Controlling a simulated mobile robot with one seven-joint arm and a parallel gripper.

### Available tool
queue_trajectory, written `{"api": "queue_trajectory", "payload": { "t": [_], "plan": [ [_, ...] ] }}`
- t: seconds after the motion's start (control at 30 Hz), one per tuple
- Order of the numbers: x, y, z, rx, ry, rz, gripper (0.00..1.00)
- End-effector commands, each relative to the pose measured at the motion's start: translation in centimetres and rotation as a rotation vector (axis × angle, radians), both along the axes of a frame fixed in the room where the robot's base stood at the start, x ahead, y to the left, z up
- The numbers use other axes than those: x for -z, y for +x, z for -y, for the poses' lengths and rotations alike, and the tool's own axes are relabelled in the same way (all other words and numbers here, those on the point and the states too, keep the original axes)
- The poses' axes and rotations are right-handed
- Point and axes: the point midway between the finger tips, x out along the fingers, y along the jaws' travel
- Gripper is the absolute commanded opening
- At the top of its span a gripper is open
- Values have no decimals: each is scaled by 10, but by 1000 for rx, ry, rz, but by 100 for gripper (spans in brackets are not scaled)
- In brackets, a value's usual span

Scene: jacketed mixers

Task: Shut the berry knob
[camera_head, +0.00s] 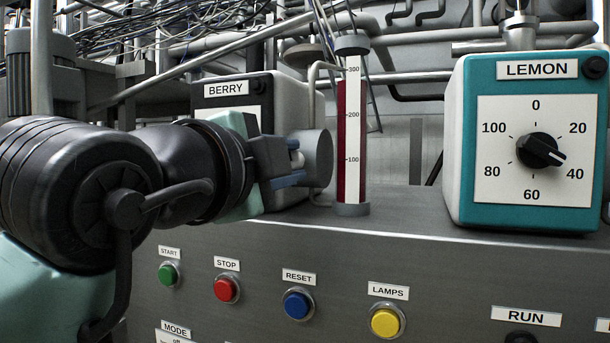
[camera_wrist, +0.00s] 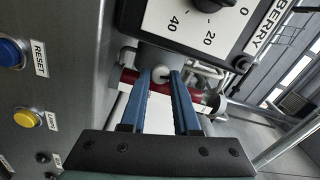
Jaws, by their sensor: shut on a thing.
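The berry unit (camera_head: 225,93) is a pale box with a dark front and a BERRY label, partly hidden behind my arm in the head view. In the wrist view its white dial face (camera_wrist: 185,20) shows the marks 40 and 20, with a dark dial (camera_wrist: 207,4) cut by the top edge. My gripper (camera_head: 288,162) is beside the box, in front of a grey cylinder (camera_head: 318,158). The dial is hidden in the head view.
A gauge tube (camera_head: 351,130) with red liquid stands just right of my gripper. The teal lemon unit (camera_head: 470,150) is further right. Below are green, red, blue (camera_head: 298,304) and yellow (camera_head: 385,321) buttons. The panel top between tube and lemon unit is clear.

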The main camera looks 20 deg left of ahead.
Motion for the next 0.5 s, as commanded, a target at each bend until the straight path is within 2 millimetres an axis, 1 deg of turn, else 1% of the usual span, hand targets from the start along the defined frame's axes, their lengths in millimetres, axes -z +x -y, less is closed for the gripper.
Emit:
{"api": "queue_trajectory", "payload": {
  "t": [0.2,0.5],
  "plan": [
    [1,0,0,0,140,6,0],
    [1,0,0,0,238,9,0]
  ]
}}
